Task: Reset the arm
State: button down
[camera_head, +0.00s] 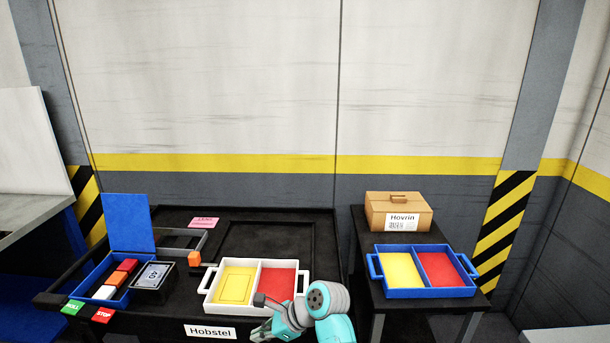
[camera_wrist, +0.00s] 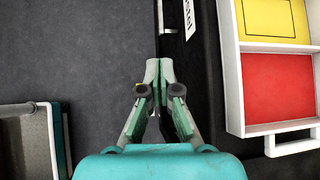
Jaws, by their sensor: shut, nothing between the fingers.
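My teal arm reaches in from the bottom of the head view, and my gripper (camera_head: 262,333) is near the front edge of the black table, in front of the white tray (camera_head: 209,296). In the wrist view my gripper (camera_wrist: 153,68) has its fingertips together, with nothing between them. It points down over dark floor beside the table edge. The white tray also shows at the right of the wrist view (camera_wrist: 232,72), with a yellow and a red compartment, apart from the fingers.
A blue box (camera_head: 85,283) with raised lid holds red, orange and white blocks at the left. A dark device (camera_head: 153,275) stands beside it. On the right table are a blue-rimmed tray (camera_head: 430,292) and a box labelled Hovrin (camera_head: 385,207).

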jog(key=s+d+f+n+t+h, duration=0.2)
jog(key=s+d+f+t, duration=0.1)
jog(key=s+d+f, duration=0.6)
jog(key=s+d+f+n+t+h, duration=0.1)
jog(key=s+d+f+n+t, duration=0.15)
jog(key=s+d+f, duration=0.6)
jog(key=s+d+f+n+t+h, duration=0.1)
jog(key=s+d+n+t+h, duration=0.15)
jog(key=s, duration=0.45)
jog(key=s+d+n+t+h, duration=0.1)
jog(key=s+d, duration=0.2)
jog(key=s, duration=0.3)
jog(key=s+d+r+n+t+h, duration=0.1)
jog(key=s+d+r+n+t, duration=0.1)
jog(key=s+r+n, duration=0.3)
jog(key=s+d+r+n+t+h, duration=0.1)
jog(key=s+d+r+n, duration=0.3)
jog(key=s+r, duration=1)
jog(key=shift+s+d+r+n+t, duration=0.2)
jog(key=shift+s+r+n+t, duration=0.15)
jog(key=shift+s+t, duration=0.2)
jog(key=shift+h, duration=0.25)
